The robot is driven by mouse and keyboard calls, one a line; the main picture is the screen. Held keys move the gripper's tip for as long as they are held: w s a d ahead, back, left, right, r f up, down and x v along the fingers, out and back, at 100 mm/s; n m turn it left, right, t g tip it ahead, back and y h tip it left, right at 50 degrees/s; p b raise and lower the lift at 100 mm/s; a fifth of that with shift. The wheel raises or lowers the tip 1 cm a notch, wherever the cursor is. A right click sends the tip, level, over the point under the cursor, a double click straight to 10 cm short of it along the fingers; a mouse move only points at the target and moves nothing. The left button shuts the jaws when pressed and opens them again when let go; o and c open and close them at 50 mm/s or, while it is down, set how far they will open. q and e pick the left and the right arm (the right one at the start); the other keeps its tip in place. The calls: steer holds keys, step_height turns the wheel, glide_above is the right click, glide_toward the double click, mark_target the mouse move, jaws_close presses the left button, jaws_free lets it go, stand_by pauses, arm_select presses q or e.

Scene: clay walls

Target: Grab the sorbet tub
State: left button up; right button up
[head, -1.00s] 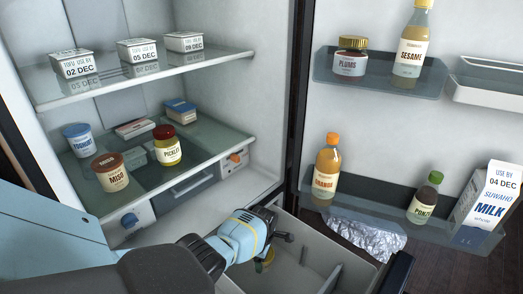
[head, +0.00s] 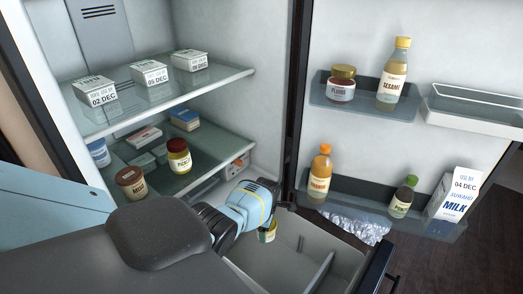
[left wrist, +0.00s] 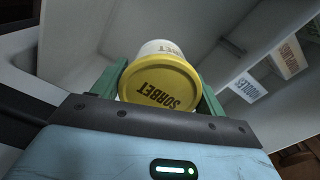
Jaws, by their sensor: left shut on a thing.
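The sorbet tub (left wrist: 160,84) has a yellow lid with the word SORBET and a pale body. In the left wrist view it sits between the green fingers of my left gripper (left wrist: 160,92), which are shut on its sides. In the head view my left gripper (head: 269,222) holds the tub (head: 267,235) at the near left part of the open freezer drawer (head: 317,273). The arm and gripper hide part of the tub there. My right gripper is not in view.
Fridge shelves with white boxes (head: 95,90) and jars (head: 179,155) stand left. The open door holds bottles (head: 320,172) and a milk carton (head: 454,195) to the right.

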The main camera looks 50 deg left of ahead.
arm_select(q)
steer(key=s+d+p, duration=0.2)
steer(key=s+d, duration=0.2)
steer(key=d, duration=0.4)
steer(key=s+d+p, duration=0.2)
steer(key=s+d, duration=0.2)
steer(key=d, duration=0.3)
steer(key=shift+d+f+p, duration=0.2)
steer(key=shift+d+p, duration=0.15)
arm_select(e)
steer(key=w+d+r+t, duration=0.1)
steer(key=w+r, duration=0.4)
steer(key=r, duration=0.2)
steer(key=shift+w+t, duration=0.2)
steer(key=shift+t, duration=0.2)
